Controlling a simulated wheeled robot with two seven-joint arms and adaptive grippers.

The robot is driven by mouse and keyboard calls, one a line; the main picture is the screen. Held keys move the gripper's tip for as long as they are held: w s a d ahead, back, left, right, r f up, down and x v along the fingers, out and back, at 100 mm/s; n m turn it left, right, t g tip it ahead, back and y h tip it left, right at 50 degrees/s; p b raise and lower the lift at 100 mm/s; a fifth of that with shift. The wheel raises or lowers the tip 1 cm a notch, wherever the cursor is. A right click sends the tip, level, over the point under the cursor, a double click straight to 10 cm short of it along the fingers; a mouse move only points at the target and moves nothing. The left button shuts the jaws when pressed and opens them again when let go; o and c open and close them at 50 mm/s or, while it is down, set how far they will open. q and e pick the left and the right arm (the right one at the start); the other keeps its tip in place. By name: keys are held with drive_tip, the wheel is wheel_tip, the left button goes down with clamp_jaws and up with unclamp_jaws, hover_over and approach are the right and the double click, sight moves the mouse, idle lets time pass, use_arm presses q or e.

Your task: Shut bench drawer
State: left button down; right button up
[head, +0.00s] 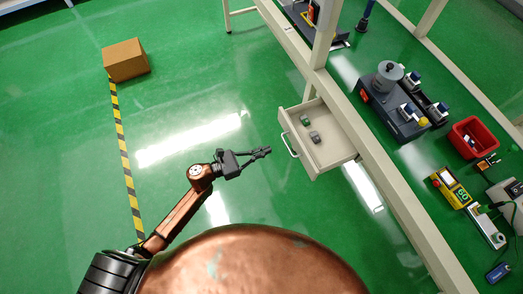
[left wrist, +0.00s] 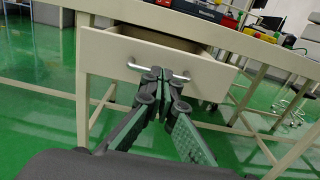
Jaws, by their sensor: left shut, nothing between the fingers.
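The bench drawer (head: 323,154) is pulled out from the beige bench, with two small items lying inside it. Its front panel (left wrist: 110,57) faces me in the left wrist view, with a silver handle (left wrist: 178,76) across it. The handle (head: 289,145) also shows on the drawer's left side in the head view. My left gripper (head: 267,151) is shut and empty, just left of the handle, pointing at it. In the left wrist view its fingertips (left wrist: 161,73) overlap the middle of the handle; I cannot tell whether they touch. My right gripper is out of view.
The bench frame (head: 372,150) runs diagonally right of the drawer. A cardboard box (head: 125,60) stands on the green floor. The floor left of the drawer is clear.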

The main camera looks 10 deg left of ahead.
sight(295, 139)
use_arm(q)
drive_tip(key=b+x, duration=0.1)
drive_tip(key=x, duration=0.8)
drive_tip(key=shift+f, duration=0.1)
drive_tip(key=shift+w+d, duration=0.25)
drive_tip(key=shift+d, duration=0.1)
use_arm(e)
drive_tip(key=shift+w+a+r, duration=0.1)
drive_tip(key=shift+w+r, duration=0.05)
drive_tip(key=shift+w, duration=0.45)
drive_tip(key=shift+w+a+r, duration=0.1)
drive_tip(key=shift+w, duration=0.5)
